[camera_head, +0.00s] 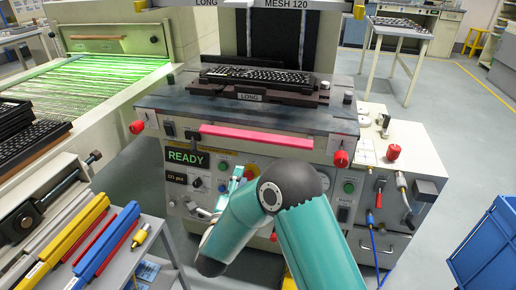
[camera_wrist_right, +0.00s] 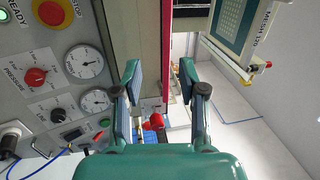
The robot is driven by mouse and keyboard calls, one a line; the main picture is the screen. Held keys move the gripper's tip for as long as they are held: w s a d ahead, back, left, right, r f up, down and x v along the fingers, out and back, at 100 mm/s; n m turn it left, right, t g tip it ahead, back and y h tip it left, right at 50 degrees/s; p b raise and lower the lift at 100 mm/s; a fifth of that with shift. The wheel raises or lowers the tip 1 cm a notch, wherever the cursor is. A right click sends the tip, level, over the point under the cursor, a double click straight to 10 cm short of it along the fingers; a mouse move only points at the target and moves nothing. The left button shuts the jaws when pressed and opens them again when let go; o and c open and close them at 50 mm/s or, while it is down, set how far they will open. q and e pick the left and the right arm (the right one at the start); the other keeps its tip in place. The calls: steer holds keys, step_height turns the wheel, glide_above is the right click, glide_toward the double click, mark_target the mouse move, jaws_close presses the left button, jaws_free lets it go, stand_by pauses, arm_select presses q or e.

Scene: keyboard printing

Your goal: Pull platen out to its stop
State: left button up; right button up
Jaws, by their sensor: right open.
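The platen (camera_head: 175,97) is a dark grey slab on the printing machine in the head view. A black keyboard (camera_head: 256,77) lies on it in a dark holder marked LONG. A pink-red bar (camera_head: 265,138) runs along the platen's front edge. My right gripper (camera_head: 240,176) is in front of the machine's control panel, below the bar, partly hidden by my own arm. In the right wrist view my right gripper (camera_wrist_right: 161,75) is open, and the red bar (camera_wrist_right: 165,45) shows upright in the gap between its fingertips. I cannot tell whether they touch it. My left gripper is not in view.
The control panel (camera_head: 200,184) has a READY display, gauges and knobs. Red knobs (camera_head: 341,158) sit at the machine's front corners. A conveyor (camera_head: 90,80) glows green at left. A tool cart (camera_head: 150,212) is at front left, a blue crate (camera_head: 490,240) at right.

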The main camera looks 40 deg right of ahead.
mark_target(254, 141)
steer(key=shift+m+h, duration=0.3)
steer(key=x, duration=0.5)
steer(key=p+x, duration=0.1)
steer(key=x, duration=1)
steer(key=shift+d+r+p, duration=0.35)
steer(key=shift+d+r, duration=0.05)
steer(key=shift+d, duration=0.05)
jaws_close()
